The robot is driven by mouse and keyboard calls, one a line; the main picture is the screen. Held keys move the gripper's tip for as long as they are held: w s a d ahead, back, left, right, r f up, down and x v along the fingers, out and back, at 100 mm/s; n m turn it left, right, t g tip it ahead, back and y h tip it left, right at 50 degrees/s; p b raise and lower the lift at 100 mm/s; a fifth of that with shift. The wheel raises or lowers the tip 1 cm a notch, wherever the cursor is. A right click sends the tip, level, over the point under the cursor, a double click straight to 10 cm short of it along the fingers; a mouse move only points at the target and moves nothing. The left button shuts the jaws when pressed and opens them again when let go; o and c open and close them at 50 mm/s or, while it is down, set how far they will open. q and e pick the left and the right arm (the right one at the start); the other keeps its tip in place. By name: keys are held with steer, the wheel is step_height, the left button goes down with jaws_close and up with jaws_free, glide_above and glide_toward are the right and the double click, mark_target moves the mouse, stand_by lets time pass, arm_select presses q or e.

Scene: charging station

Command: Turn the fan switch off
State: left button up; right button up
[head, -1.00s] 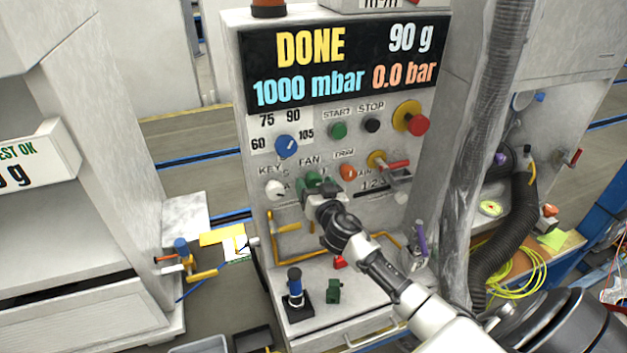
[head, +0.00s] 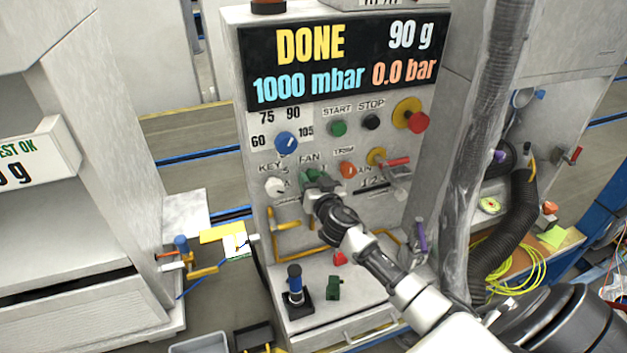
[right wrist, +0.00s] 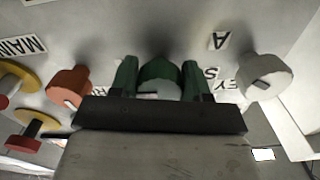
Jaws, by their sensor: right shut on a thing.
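The fan switch is a round green knob under the FAN label on the grey panel (head: 300,235). In the head view it is mostly hidden by my right gripper (head: 316,180). In the right wrist view the fan switch (right wrist: 160,72) sits between the two green fingers of my right gripper (right wrist: 159,80), which is shut on it. The way its pointer faces is partly hidden by the dark gripper body. My left gripper is not in view.
Beside the fan switch are the white key knob (head: 275,187) and an orange knob (head: 347,170). A red-handled lever (head: 395,162) sticks out to the right. A blue dial (head: 286,143) is above. A blue-topped part (head: 295,283) stands on the ledge below.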

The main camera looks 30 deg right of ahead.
steer(key=shift+n, duration=0.3)
steer(key=n, duration=0.3)
steer(key=shift+b, duration=0.35)
steer(key=n, duration=0.4)
steer(key=shift+d+n, duration=0.15)
steer(key=shift+n, duration=0.15)
steer(key=n, duration=0.4)
steer(key=shift+r+n, duration=0.1)
steer(key=shift+n, duration=0.2)
steer(key=n, duration=0.4)
steer(key=shift+d+n, duration=0.1)
steer(key=shift+n, duration=0.3)
steer(key=o, duration=0.9)
steer(key=shift+s, duration=0.1)
